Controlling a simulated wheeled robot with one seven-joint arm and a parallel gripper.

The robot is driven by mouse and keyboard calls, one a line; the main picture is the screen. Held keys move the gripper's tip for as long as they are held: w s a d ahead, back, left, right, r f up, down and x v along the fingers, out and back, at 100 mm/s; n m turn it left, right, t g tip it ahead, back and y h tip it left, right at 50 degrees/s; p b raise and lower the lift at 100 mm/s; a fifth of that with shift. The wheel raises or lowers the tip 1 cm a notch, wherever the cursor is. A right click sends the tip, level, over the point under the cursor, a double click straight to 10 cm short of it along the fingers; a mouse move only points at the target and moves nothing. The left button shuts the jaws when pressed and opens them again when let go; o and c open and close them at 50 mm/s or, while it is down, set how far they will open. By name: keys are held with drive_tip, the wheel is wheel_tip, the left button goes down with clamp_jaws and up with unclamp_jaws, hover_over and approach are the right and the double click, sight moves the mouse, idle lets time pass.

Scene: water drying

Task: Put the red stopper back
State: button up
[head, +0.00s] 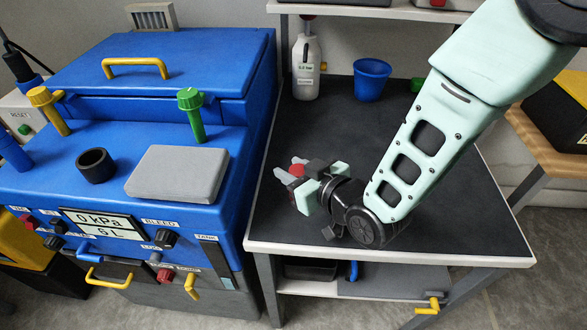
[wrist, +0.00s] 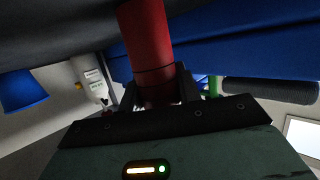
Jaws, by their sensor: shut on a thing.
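My gripper (head: 291,168) is shut on the red stopper (head: 297,171), above the left part of the dark bench top, near the blue machine. In the wrist view the red stopper (wrist: 147,40) is a plain red cylinder with a thin dark line around it, gripped near its lower end in the picture. Its far end runs out of that view. The fingers hide much of it in the head view. On top of the blue machine (head: 60,165) stands a short, open black collar (head: 95,165), left of a grey slab (head: 178,173). My gripper is well apart from the collar.
A green-handled valve (head: 190,102) and a yellow-handled one (head: 47,99) rise from the machine. A yellow handle (head: 136,66) is on the lid behind. A white bottle (head: 306,67) and a blue cup (head: 371,79) stand at the back of the bench (head: 300,110). The bench's middle is clear.

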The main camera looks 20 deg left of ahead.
drive_tip(key=shift+f, duration=0.15)
drive_tip(key=o, duration=1.1)
drive_tip(key=shift+c, duration=0.2)
drive_tip(key=shift+r, duration=0.25)
drive_tip(key=v, duration=1.2)
drive_tip(key=shift+b, duration=0.4)
